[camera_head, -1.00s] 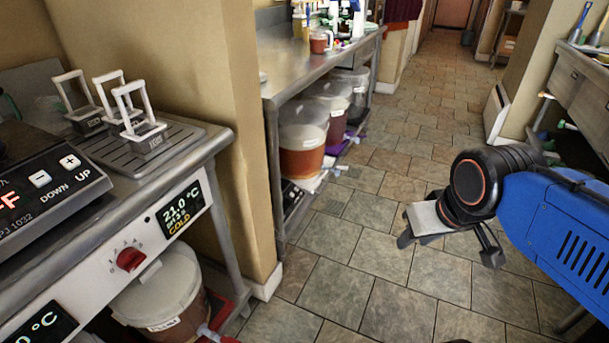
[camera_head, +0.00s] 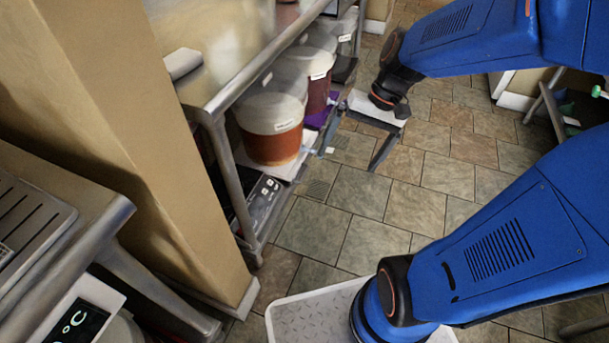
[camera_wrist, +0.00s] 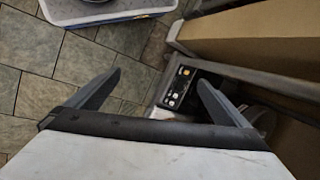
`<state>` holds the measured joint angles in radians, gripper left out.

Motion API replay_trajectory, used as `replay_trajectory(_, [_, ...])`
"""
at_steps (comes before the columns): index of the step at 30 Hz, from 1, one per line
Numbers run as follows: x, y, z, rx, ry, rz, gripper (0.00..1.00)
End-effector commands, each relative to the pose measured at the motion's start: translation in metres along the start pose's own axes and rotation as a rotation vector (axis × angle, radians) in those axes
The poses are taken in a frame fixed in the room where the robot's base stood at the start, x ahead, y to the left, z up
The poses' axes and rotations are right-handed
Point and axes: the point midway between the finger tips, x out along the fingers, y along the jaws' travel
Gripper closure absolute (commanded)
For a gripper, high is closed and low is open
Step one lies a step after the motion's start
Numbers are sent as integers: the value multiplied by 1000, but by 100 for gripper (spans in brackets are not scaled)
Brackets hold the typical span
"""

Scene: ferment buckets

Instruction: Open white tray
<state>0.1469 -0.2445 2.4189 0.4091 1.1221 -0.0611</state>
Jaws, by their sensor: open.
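A flat white tray (camera_head: 288,168) shows as a thin pale edge on the lower shelf, under the nearest bucket of orange-brown liquid (camera_head: 271,128). Most of it is hidden by the bucket and the shelf. My gripper (camera_head: 350,158) is open and empty, to the right of the tray and apart from it, above the aisle floor beside the shelf. In the wrist view both fingers of my gripper (camera_wrist: 158,88) are spread with nothing between them.
A black control panel with buttons (camera_head: 263,203) sits below the tray; it also shows in the wrist view (camera_wrist: 178,87). More buckets (camera_head: 321,70) stand behind. A metal table leg (camera_head: 229,180) and a tan wall corner (camera_head: 130,120) are at left.

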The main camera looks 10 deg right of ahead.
Motion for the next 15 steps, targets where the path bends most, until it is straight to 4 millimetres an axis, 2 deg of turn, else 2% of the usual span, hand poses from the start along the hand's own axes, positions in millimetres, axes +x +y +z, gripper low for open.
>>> replay_trajectory(15, [56,-11,-82,289,-287,-259,0])
